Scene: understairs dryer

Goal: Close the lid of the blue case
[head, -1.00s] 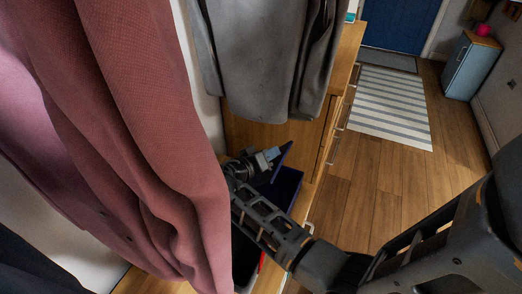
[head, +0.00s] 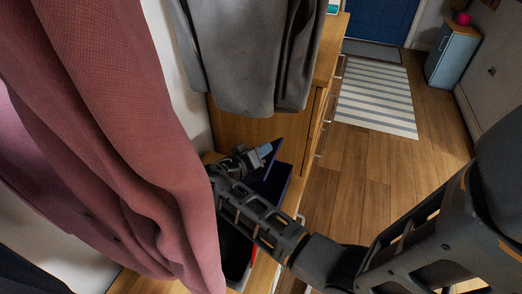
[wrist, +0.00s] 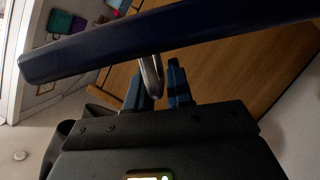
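The blue case (head: 277,186) stands on the wooden bench, and its lid (head: 273,157) is raised at a steep tilt. In the wrist view the dark blue lid (wrist: 190,37) crosses the top as a broad bar, just beyond my fingers. My gripper (head: 264,151) is at the lid in the head view, and my arm hides part of the case. In the wrist view my gripper (wrist: 157,82) has its two blue-padded fingers apart. A curved metal piece (wrist: 152,74) shows between them; I cannot tell whether they touch it.
A red coat (head: 125,130) hangs close on the left, and a grey coat (head: 243,55) hangs behind the case. A dark bin with a red edge (head: 247,270) is beside the case, partly hidden. The wooden floor (head: 350,190) to the right is clear, with a striped rug (head: 375,98).

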